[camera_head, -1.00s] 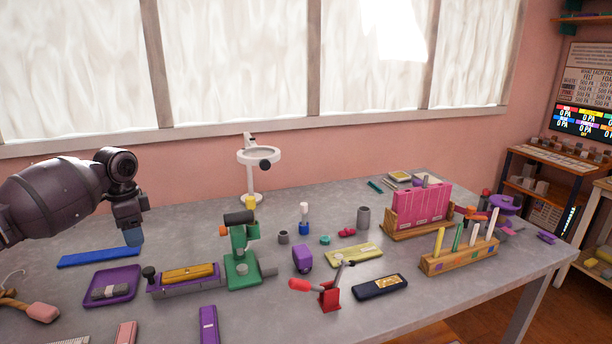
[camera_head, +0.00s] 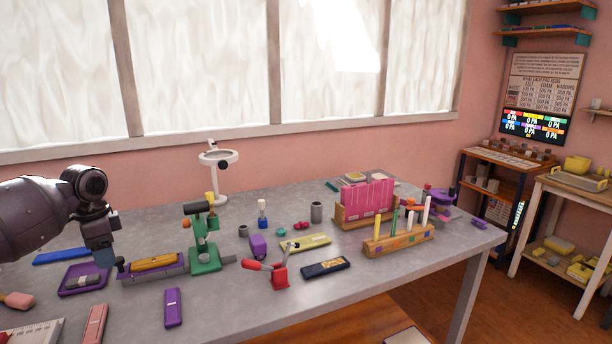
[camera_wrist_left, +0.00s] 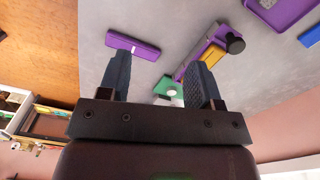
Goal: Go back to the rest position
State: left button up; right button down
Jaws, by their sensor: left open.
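My left gripper (camera_head: 104,258) comes in from the left and hangs over the left part of the table, near the purple tray (camera_head: 66,291). In the left wrist view its two fingers (camera_wrist_left: 158,80) stand wide apart with nothing between them. Behind them lie a purple block (camera_wrist_left: 132,46), a green press base (camera_wrist_left: 165,86) and a purple holder with a yellow bar (camera_wrist_left: 211,55), all apart from the fingers as far as I can tell. My right gripper is in neither view.
The grey table (camera_head: 360,285) carries a green press (camera_head: 204,258), a red-handled clamp (camera_head: 279,277), a wooden rack of coloured sticks (camera_head: 398,241) and a white ring magnifier (camera_head: 218,160). Shelves (camera_head: 575,225) stand at the right, with open floor before them.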

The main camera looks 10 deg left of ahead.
pick_arm(q)
jog(key=w+d+r+t, duration=0.1)
jog(key=w+d+t, duration=0.7)
jog(key=w+t, duration=0.15)
jog(key=s+d+f+t+h, duration=0.3)
jog(key=s+d+f+t, duration=0.15)
jog(key=d+f, duration=0.7)
jog(key=s+d+f+n+y, duration=0.1)
jog(key=s+d+f+n, duration=0.1)
jog(key=s+f, duration=0.4)
jog(key=s+d+f+n+g+y, duration=0.1)
jog(key=s+f+n, duration=0.2)
jog(key=s+f, duration=0.4)
jog(key=s+d+f+n+g+y, duration=0.1)
jog(key=s+f, duration=0.5)
jog(key=s, duration=1.4)
jog(key=shift+d+f+n, duration=0.25)
jog(key=shift+d+n, duration=0.55)
